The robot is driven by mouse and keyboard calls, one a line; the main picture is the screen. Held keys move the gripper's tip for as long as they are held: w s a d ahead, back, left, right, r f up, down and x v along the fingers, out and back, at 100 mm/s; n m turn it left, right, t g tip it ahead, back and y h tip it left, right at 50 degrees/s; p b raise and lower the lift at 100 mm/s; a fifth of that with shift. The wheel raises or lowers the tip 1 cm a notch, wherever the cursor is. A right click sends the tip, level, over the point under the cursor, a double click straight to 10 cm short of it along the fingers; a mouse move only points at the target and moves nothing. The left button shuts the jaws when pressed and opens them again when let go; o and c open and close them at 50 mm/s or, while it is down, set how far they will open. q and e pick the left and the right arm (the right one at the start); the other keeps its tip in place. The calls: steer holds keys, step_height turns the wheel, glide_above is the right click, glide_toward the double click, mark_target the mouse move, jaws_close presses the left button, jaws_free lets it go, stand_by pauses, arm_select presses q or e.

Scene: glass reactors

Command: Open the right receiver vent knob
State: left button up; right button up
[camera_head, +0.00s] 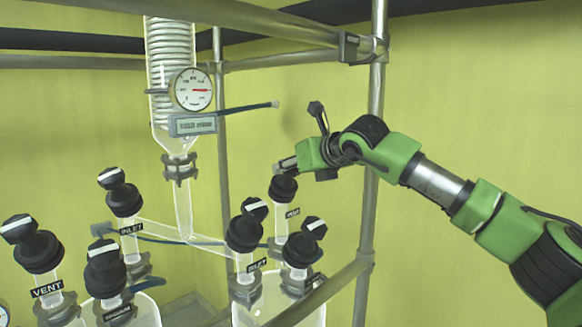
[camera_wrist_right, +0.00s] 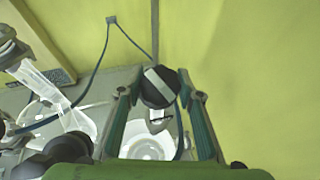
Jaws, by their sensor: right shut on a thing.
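The right receiver vent knob (camera_head: 283,188) is a black knob on a glass neck with a VENT label, at the back of the right receiver (camera_head: 300,312). My right gripper (camera_head: 286,165) reaches it from the right and hides its top. In the right wrist view the knob (camera_wrist_right: 159,88), black with a white bar across its top, sits between the fingertips of my right gripper (camera_wrist_right: 159,94). The gripper is shut on it. The white bar runs at a slant. My left gripper is not in view.
Other black knobs crowd close by: the right receiver's inlet knob (camera_head: 245,232) and another knob (camera_head: 303,248). The left vessel's knobs (camera_head: 38,250) are farther left. A metal frame post (camera_head: 375,100) stands behind my right arm, and a rail (camera_head: 325,290) crosses in front.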

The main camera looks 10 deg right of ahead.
steer(key=n+y+p, duration=0.1)
steer(key=n, duration=0.1)
steer(key=shift+r+n+g+y, duration=0.15)
steer(key=shift+n+g+y, duration=0.15)
steer(key=n+g+y+p, duration=0.1)
steer(key=n+p, duration=0.1)
steer(key=p, duration=0.1)
steer(key=shift+r+n, duration=0.1)
steer(key=shift+n, duration=0.2)
steer(key=shift+n+g+y+p, duration=0.7)
steer(key=shift+n+p, duration=0.4)
steer(key=shift+n, duration=0.4)
steer(key=shift+f, duration=0.2)
steer(key=o, duration=1.1)
steer(key=v, duration=1.2)
steer(key=shift+f, duration=0.1)
